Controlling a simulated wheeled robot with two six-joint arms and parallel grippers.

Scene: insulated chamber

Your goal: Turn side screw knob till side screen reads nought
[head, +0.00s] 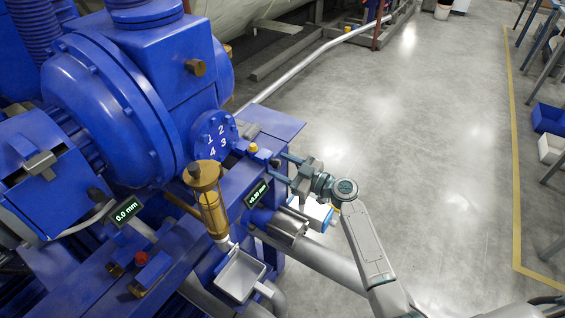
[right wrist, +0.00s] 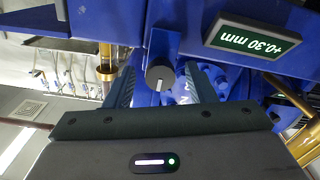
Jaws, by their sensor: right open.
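In the right wrist view the side screen (right wrist: 253,36) appears upside down and reads +0.30 mm. The side screw knob (right wrist: 160,74) is a dark round knob with a white mark, under a blue block in that view. My right gripper (head: 275,166) reaches in from the right at the machine's side. Its open fingers (right wrist: 159,88) lie on either side of the knob, with gaps visible on both sides. My left gripper is out of view.
Another screen (head: 127,210) reads 0.0 mm. A brass cup (head: 208,200) and a grey tray (head: 240,275) stand left of my right arm. A red button (head: 141,258) is at the lower left. Open grey floor (head: 430,150) lies to the right.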

